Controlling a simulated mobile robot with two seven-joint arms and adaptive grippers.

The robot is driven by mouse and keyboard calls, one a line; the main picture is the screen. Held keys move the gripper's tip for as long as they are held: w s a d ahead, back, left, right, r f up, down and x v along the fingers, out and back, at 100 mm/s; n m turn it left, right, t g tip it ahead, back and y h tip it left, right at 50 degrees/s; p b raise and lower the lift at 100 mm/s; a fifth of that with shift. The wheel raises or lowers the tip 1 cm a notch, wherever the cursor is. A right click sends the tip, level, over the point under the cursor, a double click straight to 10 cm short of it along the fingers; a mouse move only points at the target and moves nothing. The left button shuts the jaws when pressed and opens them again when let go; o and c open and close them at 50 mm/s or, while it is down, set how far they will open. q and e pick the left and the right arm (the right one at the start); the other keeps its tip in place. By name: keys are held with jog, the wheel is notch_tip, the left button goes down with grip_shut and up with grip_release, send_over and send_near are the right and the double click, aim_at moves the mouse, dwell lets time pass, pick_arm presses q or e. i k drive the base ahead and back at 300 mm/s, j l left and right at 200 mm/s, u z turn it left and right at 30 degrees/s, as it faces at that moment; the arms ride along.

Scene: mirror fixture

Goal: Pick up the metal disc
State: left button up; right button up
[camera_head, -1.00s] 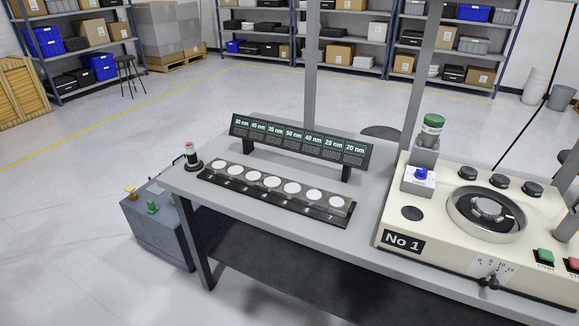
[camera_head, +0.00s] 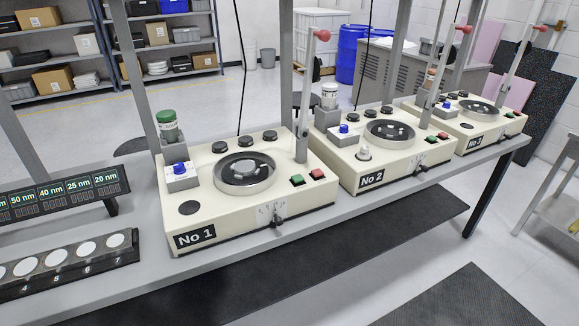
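A grey metal disc (camera_head: 243,168) sits in the middle of the round bowl on the cream machine marked No 1 (camera_head: 284,207). Several pale round discs (camera_head: 56,257) lie in a row in the dark rack (camera_head: 92,266) at the lower left; the rack is cut off by the picture edge. I cannot tell which of these is the disc the task names. Neither of my grippers shows in this view.
Machines No 2 (camera_head: 343,165) and No 3 (camera_head: 490,127) stand to the right on the same grey bench (camera_head: 300,226). Upright posts rise behind the machines. A dark display with nm labels (camera_head: 70,196) stands behind the rack. Dark mats lie on the floor.

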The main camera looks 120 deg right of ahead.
aim_at(244, 168)
jog(key=z, duration=5)
jog(key=j+z, duration=0.25)
jog(key=k+j+z, duration=0.15)
jog(key=j+z, duration=0.15)
jog(key=j, duration=0.15)
